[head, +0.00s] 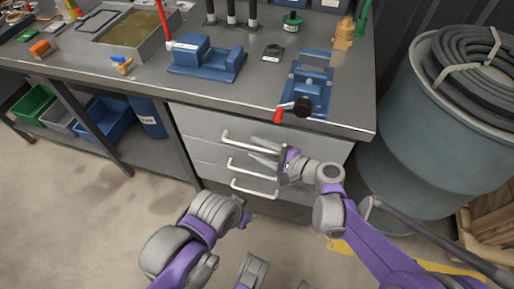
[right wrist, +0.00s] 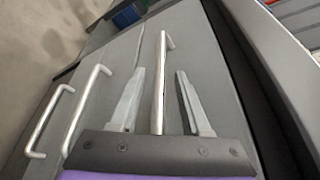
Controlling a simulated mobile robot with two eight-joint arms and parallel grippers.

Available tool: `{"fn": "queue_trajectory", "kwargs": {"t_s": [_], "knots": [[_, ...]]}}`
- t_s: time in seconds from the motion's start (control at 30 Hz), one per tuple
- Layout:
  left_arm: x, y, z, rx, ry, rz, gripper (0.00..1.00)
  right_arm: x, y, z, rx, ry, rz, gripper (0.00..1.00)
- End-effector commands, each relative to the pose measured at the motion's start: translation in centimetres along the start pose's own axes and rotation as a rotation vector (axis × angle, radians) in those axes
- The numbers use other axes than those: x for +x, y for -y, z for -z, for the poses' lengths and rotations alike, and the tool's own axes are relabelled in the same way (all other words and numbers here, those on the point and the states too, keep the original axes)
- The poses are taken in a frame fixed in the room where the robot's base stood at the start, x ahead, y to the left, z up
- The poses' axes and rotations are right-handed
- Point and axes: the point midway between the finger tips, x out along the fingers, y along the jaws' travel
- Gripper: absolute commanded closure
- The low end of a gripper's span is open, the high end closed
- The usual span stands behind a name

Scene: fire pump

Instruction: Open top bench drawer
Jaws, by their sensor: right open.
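The top bench drawer (head: 205,124) is shut, with its pale bar handle (head: 236,137) across the front. My right gripper (head: 256,148) is open at the right part of this handle. In the right wrist view, the top handle (right wrist: 161,85) runs between the two spread fingers of the right gripper (right wrist: 160,78), with gaps on both sides.
Two lower drawers have similar handles, the middle one (head: 237,168) and the bottom one (head: 250,189). A blue vise (head: 310,88) with a red-tipped lever stands on the bench (head: 355,100) above. A large blue-grey drum (head: 405,140) stands close on the right. Floor at left is clear.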

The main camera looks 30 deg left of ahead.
Motion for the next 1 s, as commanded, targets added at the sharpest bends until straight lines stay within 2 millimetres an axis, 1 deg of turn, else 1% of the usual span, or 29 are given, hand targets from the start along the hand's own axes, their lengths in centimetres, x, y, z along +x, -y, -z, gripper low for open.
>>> {"fn": "queue_trajectory", "kwargs": {"t_s": [0.1, 0.37, 0.5, 0.57, 0.6, 0.63, 1.0], "knots": [[0.10, 0.00, -0.02, 0.000, 0.000, 0.000, 0.50, 0.60, -0.01, -0.02, 0.000, 0.000, 0.000, 0.53], [0.09, 0.00, -0.02, 0.000, 0.000, 0.000, 0.50, 0.64, 0.02, -0.02, 0.000, -0.001, 0.000, 0.53], [0.09, 0.00, -0.02, 0.000, 0.000, 0.000, 0.50, 0.63, 0.01, -0.02, 0.000, -0.001, 0.000, 0.78], [0.09, 0.00, -0.02, 0.000, 0.000, 0.000, 0.50, 0.62, 0.01, -0.02, 0.000, -0.001, 0.000, 0.89], [0.09, 0.00, -0.02, 0.000, 0.000, 0.000, 0.50, 0.62, 0.01, -0.02, 0.000, -0.001, 0.000, 0.96], [0.09, 0.00, -0.02, 0.000, 0.000, 0.000, 0.50, 0.62, 0.01, -0.02, 0.000, -0.001, 0.000, 1.00], [0.09, 0.00, -0.02, 0.000, 0.000, 0.000, 0.50, 0.61, 0.01, -0.02, 0.000, -0.001, 0.000, 1.00]]}}
